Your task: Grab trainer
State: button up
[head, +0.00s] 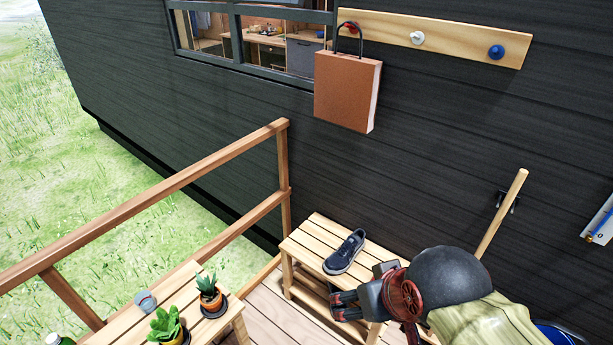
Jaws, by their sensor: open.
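The trainer (345,252) is a dark low shoe with a pale sole edge. It lies on the slatted wooden bench (308,240) by the dark wall. My gripper (334,302) is just in front of the bench's near edge, below the shoe in the picture, with its fingers pointing left. It is open and appears empty, apart from the shoe. My arm hides the right end of the bench.
A wooden railing (200,185) runs along the left. A low table (222,330) holds potted plants (208,292) and a small glass (146,301). A brown bag (346,90) hangs from a peg rail (450,45). A wooden handle (503,212) leans against the wall.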

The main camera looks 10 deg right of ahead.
aim_at(341, 259)
jog(key=i+z, duration=0.25)
jog(key=i, duration=0.15)
jog(key=i+z, duration=0.3)
jog(key=i, duration=0.15)
